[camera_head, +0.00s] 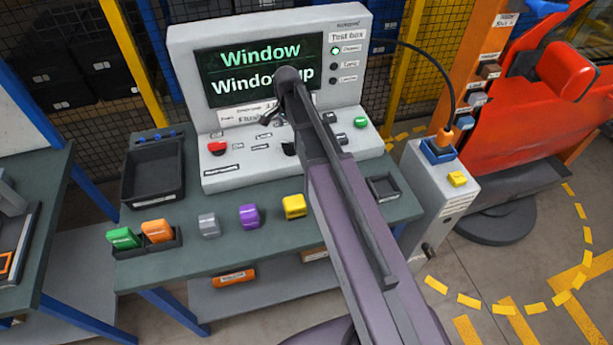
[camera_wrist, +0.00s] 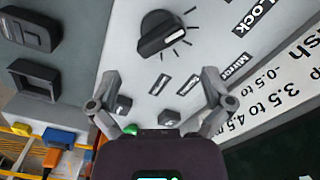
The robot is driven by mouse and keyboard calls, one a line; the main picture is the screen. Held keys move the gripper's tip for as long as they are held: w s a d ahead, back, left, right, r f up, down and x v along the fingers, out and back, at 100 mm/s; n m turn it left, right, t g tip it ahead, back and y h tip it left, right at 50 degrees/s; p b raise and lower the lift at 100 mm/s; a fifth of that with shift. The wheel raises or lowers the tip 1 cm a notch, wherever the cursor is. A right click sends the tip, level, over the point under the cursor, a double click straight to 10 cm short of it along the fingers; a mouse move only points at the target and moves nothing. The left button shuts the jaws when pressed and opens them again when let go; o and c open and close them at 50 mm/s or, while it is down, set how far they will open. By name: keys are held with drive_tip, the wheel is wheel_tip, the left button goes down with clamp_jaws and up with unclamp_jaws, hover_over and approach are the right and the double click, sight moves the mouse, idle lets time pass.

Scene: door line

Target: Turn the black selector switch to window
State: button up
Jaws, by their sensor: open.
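The black selector switch (camera_wrist: 165,35) is a round knob with a raised bar on the pale panel in the wrist view. Its bar slants from lower left to upper right, with a white mark near the upper right end. Tick marks and small labels surround it. My gripper (camera_wrist: 160,78) is open and empty, its fingers spread below the knob in that view and apart from it. In the head view my gripper (camera_head: 270,116) is over the test box (camera_head: 215,182), in front of its screen (camera_head: 235,88), which reads "Window" and "Window up". My arm hides part of the panel.
A red button (camera_head: 217,148) and a green button (camera_head: 361,122) stand on the panel. Several coloured blocks, including a purple one (camera_head: 249,216), stand along the bench front. A black tray (camera_head: 153,172) is at left. A grey cabinet (camera_head: 420,185) stands at right.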

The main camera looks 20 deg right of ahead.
sight(290, 143)
drive_tip(key=shift+r+p, duration=3.6)
drive_tip(key=shift+r, duration=0.3)
drive_tip(key=s+f+n+b, duration=0.5)
drive_tip(key=s+n, duration=0.1)
drive_tip(key=s, duration=0.3)
drive_tip(key=s+f+n+b, duration=0.6)
drive_tip(key=s, duration=0.4)
drive_tip(key=shift+f, duration=0.2)
